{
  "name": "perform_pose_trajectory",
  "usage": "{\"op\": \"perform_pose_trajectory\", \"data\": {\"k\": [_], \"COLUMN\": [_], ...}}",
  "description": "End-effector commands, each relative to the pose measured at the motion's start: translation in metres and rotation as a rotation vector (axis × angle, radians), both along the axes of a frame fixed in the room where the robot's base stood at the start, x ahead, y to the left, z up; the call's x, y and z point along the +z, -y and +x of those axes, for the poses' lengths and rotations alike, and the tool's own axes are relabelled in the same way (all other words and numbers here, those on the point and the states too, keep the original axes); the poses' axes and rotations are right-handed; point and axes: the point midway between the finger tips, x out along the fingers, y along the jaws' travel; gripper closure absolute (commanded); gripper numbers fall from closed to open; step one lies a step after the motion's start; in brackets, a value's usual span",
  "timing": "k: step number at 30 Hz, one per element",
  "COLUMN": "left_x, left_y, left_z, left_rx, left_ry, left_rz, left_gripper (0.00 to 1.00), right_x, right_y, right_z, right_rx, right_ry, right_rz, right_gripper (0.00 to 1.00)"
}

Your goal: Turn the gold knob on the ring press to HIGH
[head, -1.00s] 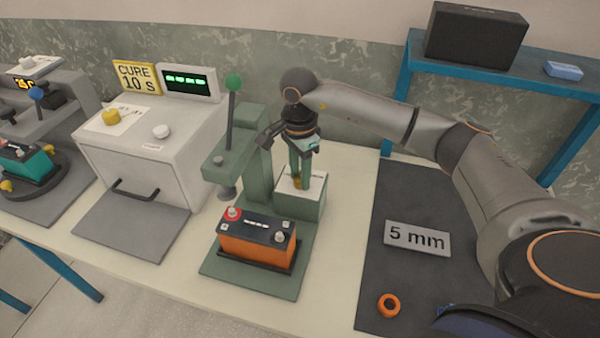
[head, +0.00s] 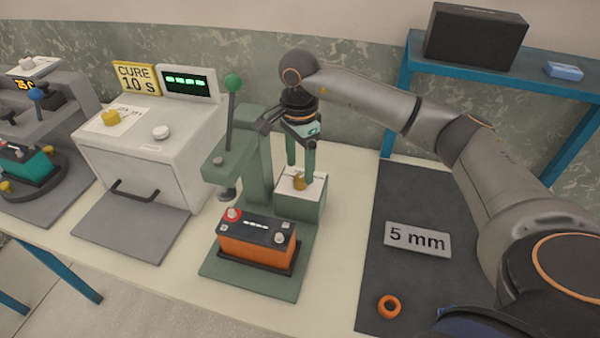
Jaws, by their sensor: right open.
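The green ring press (head: 258,160) stands mid-table with a green-balled lever. Its gold knob (head: 299,183) sits on a white plate (head: 314,190) on top of a green box at its right side. The plate's markings and the knob's setting are too small to read. My right gripper (head: 300,170) points down over the knob, open, with its fingers spread to either side at about the knob's top. I cannot tell whether a finger touches it. An orange battery (head: 258,250) lies on the press base. My left gripper is not in view.
A white curing box (head: 150,145) with another gold knob (head: 111,117) stands left of the press. A dark mat (head: 400,195) at right carries a "5 mm" plate (head: 417,239) and an orange ring (head: 389,306). A blue shelf (head: 480,66) stands behind.

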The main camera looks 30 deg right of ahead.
Motion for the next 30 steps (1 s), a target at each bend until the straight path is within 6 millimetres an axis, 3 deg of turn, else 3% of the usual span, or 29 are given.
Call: {"op": "perform_pose_trajectory", "data": {"k": [6, 12, 18, 30], "left_x": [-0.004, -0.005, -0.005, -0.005], "left_y": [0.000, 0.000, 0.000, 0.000], "left_z": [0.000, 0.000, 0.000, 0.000], "left_rx": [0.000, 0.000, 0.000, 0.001], "left_ry": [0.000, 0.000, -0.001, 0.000], "left_rz": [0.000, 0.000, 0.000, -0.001], "left_gripper": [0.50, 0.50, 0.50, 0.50], "right_x": [0.050, 0.082, 0.093, 0.093], "right_y": [0.000, 0.000, 0.000, 0.000], "right_z": [0.002, 0.002, 0.001, 0.001], "right_rx": [0.001, 0.000, 0.000, 0.000], "right_ry": [0.005, 0.003, 0.000, 0.000], "right_rz": [0.000, 0.000, 0.000, 0.000], "right_gripper": [0.31, 0.31, 0.31, 0.31]}}
